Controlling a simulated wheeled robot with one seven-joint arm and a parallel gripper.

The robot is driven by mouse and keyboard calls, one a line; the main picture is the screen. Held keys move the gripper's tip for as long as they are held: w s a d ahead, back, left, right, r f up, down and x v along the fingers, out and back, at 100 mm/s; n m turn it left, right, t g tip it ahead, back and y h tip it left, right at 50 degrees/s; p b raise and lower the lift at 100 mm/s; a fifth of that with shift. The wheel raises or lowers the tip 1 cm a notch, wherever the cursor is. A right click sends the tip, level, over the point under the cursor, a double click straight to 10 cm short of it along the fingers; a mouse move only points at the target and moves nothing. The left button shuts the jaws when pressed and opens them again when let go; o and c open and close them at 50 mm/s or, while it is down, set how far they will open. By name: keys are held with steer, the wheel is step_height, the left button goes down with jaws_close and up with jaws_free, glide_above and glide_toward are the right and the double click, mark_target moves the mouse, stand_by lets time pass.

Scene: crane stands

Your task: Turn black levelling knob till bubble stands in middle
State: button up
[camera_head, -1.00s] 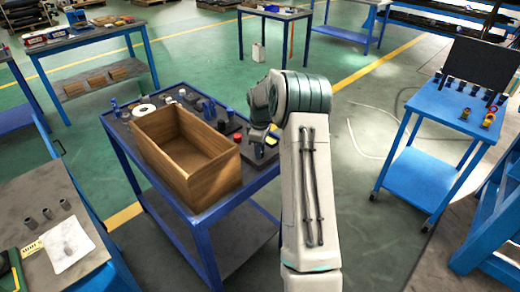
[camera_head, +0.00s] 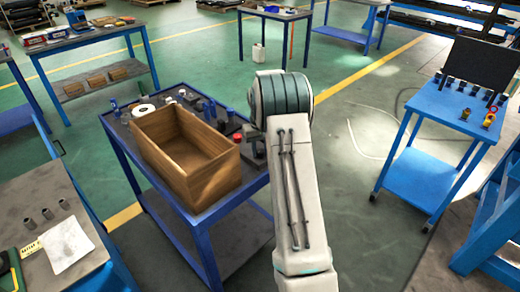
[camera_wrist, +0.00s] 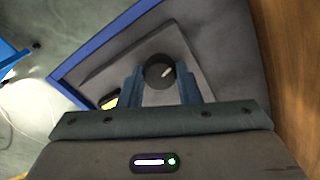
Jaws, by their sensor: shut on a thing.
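The black levelling knob (camera_wrist: 155,72) shows in the wrist view as a round dark top with a pale mark on it. It sits on a grey plate (camera_wrist: 118,62) on the cart. My gripper (camera_wrist: 159,80) is shut on the knob, with one blue-grey finger on each side of it. A yellow vial (camera_wrist: 109,99) lies to the left of the left finger, partly covered by my gripper. I cannot make out the bubble in it. In the head view my arm hides the knob and my gripper.
An open wooden box (camera_head: 190,155) stands on the blue cart (camera_head: 203,218), close to the right side of the wrist view. Small items and a red-topped piece (camera_head: 238,138) lie behind the box. Clear floor lies between this cart and the blue table (camera_head: 450,105) at right.

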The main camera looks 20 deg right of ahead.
steer(key=m, duration=0.5)
steer(key=shift+m, duration=0.3)
stand_by(0.4)
steer(key=o, duration=1)
steer(key=shift+c, duration=0.2)
steer(key=shift+r, duration=0.1)
step_height(320, 180, up, 14)
